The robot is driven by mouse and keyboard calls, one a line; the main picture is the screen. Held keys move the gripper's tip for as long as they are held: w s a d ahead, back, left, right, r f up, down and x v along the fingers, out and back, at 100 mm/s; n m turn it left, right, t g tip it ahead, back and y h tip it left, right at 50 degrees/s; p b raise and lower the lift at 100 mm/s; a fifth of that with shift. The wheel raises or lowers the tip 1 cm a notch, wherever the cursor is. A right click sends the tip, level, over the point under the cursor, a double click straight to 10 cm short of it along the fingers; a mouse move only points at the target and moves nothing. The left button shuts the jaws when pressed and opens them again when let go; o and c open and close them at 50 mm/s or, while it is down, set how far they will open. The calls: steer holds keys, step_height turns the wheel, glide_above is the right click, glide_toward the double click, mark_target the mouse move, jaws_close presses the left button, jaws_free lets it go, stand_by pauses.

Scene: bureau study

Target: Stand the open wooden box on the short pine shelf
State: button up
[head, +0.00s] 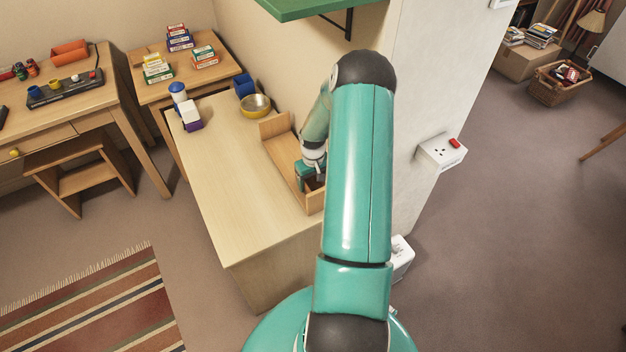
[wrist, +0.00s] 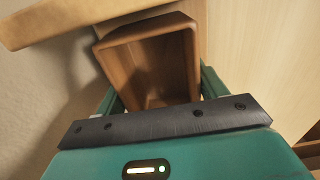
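The open wooden box (wrist: 150,58) is brown and shows its hollow inside in the wrist view. It sits between my gripper's two teal fingers (wrist: 162,95), which lie close against its opposite sides. In the head view my gripper (head: 311,178) is low at the near end of a pale wooden shelf with raised end boards (head: 274,128), apparently the short pine shelf, on the desk along the wall. Only a dark brown bit of the box shows there; my arm hides the rest. I cannot tell whether the box rests on the shelf.
The desk (head: 225,175) is largely clear in front. A green wall shelf (head: 310,8) hangs above. A socket box (head: 440,150) juts from the wall end.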

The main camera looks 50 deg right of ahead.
mark_target(313, 188)
steer(key=o, duration=0.3)
steer(key=shift+r, duration=0.15)
step_height(313, 188, up, 12)
stand_by(0.4)
steer(key=a+r+n+t+h, duration=0.2)
steer(key=a+r, duration=1.6)
steer(key=r, duration=0.2)
steer(key=s+a+r+t, duration=0.1)
steer(key=s+a+r, duration=0.2)
steer(key=a, duration=0.3)
steer(key=s+a+r+n+t+y, duration=0.1)
steer(key=s+a+r, duration=0.3)
steer(key=s+a, duration=0.2)
steer(key=s+a+r+t+y, duration=0.1)
steer(key=s+a+r, duration=0.2)
steer(key=s+a, duration=0.2)
steer(key=shift+a+r+n+t, duration=0.25)
steer(key=shift+a+n+t, duration=0.05)
steer(key=shift+a, duration=0.65)
